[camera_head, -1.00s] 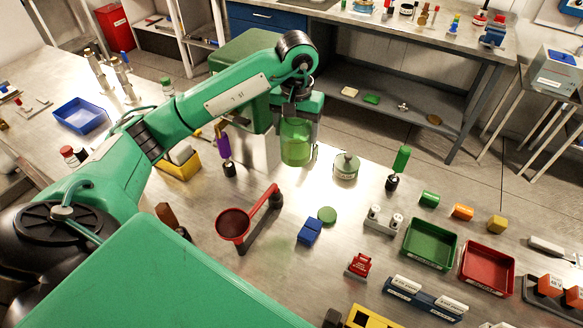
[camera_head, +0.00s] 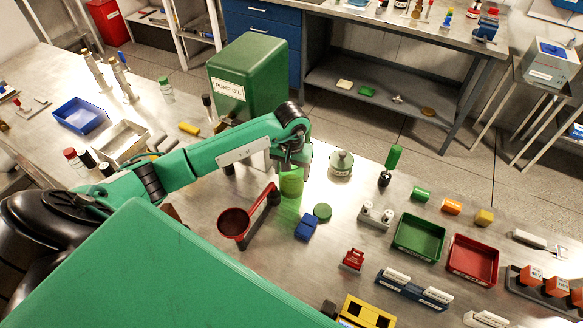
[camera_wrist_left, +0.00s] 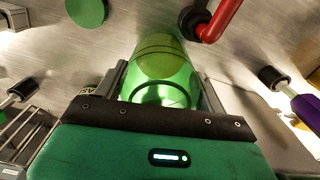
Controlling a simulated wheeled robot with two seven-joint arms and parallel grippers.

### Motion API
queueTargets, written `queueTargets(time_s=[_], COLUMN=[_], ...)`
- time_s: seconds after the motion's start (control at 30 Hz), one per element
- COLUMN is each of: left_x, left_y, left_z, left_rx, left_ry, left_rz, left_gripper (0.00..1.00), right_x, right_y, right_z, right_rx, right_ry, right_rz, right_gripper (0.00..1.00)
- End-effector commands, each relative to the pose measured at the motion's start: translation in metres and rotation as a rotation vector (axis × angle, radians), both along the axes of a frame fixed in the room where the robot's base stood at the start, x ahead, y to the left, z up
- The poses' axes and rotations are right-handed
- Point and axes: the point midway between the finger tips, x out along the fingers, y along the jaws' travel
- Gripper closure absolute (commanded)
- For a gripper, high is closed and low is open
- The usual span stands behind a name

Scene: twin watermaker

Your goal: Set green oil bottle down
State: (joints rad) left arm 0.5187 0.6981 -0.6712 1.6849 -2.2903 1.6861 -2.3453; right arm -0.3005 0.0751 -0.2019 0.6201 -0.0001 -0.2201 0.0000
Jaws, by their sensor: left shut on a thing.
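The green oil bottle (camera_head: 291,182) is a translucent green cylinder, upright at the middle of the metal table. My left gripper (camera_head: 290,165) comes from above and is shut on it. In the left wrist view the bottle (camera_wrist_left: 162,72) sits between the two fingers (camera_wrist_left: 165,90). The bottle's lower end is at or very near the tabletop; I cannot tell if it touches. My right gripper is not in view.
A round tin (camera_head: 341,164) stands to the right. Green (camera_head: 418,237) and red (camera_head: 473,260) trays lie further right.

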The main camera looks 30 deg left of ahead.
Motion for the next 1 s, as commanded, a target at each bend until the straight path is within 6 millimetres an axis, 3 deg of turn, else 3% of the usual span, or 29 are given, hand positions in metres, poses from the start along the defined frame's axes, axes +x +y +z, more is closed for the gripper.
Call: queueTargets(time_s=[0.4, 0.43, 0.53, 0.93, 1.0], left_x=[0.001, 0.000, 0.000, 0.000, 0.002], left_y=[0.001, 0.000, 0.000, 0.000, 0.001], left_z=[-0.007, -0.006, -0.006, 0.000, 0.005], left_rx=[0.001, 0.001, 0.000, -0.001, 0.000], left_ry=[-0.003, -0.002, -0.001, -0.001, -0.006], left_rz=[0.000, 0.000, 0.000, 0.000, -0.001], left_gripper=[0.67, 0.25, 0.07, 0.07, 0.07], right_x=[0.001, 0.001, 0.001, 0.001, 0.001], right_y=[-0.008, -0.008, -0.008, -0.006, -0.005], right_z=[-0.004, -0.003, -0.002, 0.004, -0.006], right_rx=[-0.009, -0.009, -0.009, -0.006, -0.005], right_ry=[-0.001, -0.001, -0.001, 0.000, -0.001], right_rz=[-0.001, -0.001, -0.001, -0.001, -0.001], right_gripper=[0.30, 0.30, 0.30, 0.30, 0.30])
